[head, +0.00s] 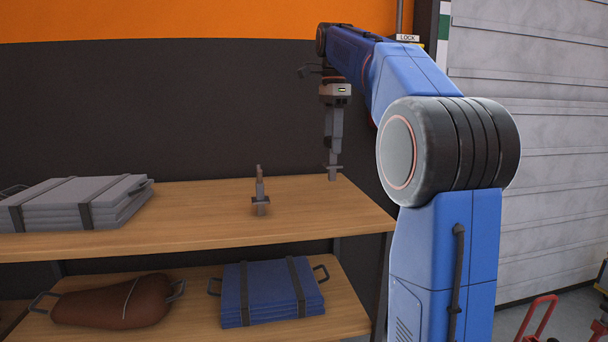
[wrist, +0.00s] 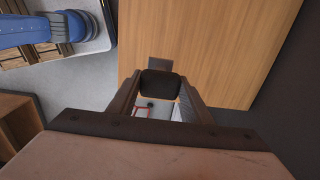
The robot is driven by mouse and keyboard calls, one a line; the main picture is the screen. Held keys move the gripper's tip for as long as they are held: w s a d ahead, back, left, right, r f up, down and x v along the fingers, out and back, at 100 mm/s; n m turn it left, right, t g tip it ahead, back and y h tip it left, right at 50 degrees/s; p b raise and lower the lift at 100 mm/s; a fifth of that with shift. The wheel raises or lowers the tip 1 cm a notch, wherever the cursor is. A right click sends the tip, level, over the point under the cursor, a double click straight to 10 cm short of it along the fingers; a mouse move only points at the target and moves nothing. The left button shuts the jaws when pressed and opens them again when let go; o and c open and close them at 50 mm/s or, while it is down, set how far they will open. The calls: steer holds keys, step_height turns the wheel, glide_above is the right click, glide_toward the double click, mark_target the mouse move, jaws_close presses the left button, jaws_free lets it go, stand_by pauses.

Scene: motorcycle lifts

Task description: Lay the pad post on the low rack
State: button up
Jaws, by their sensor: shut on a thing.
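My gripper (head: 332,165) points down over the right part of the rack's wooden top board (head: 200,232), with a small grey piece, the pad post (head: 332,174), at its fingertips. In the wrist view my gripper (wrist: 162,97) is closed on the post's dark block (wrist: 160,84), and a grey flat part shows beyond it against the wood. Whether the post touches the board I cannot tell. A similar small grey post (head: 260,208) stands upright on the board, left of my gripper. I take this wooden shelving to be the low rack.
A strapped grey stack (head: 75,203) lies at the left of the top board. The lower shelf holds a brown bag (head: 112,302) and a strapped blue stack (head: 270,290). A dark wall (head: 150,110) stands behind.

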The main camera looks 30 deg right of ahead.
mark_target(332, 164)
steer(key=shift+f, duration=4.25)
steer(key=shift+f, duration=0.1)
steer(key=o, duration=1.2)
steer(key=shift+c, duration=0.2)
step_height(332, 164, up, 12)
steer(key=shift+r, duration=0.1)
steer(key=shift+s, duration=0.1)
